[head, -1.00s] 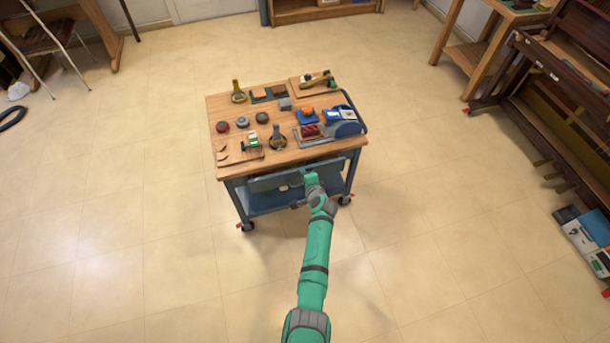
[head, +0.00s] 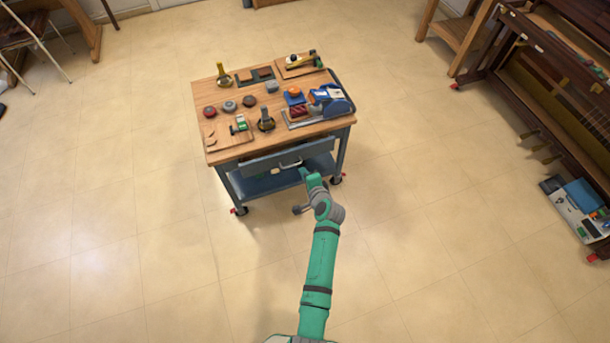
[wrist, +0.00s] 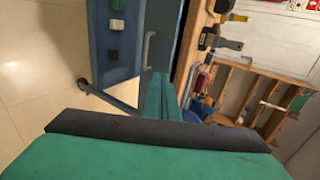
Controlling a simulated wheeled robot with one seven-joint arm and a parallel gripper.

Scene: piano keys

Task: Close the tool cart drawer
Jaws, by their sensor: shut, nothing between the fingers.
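The tool cart (head: 240,131) has a wooden top and a blue-grey frame. Its drawer (head: 262,164) is under the front edge of the top; the front seems to stand out slightly, but how far is unclear. The drawer handle (head: 290,164) is a pale bar at the middle of the front. It also shows in the wrist view (wrist: 147,50). My gripper (head: 304,173) is shut and empty, just right of and below the handle in the head view. In the wrist view, my green fingers (wrist: 161,98) point toward the drawer front. I cannot tell whether they touch it.
Several tools and discs lie on the cart top. A blue lower shelf (head: 262,185) sits below the drawer. The cart has castors with red parts (head: 240,211). A piano (head: 560,90) stands at the right. The floor around the cart is mostly clear.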

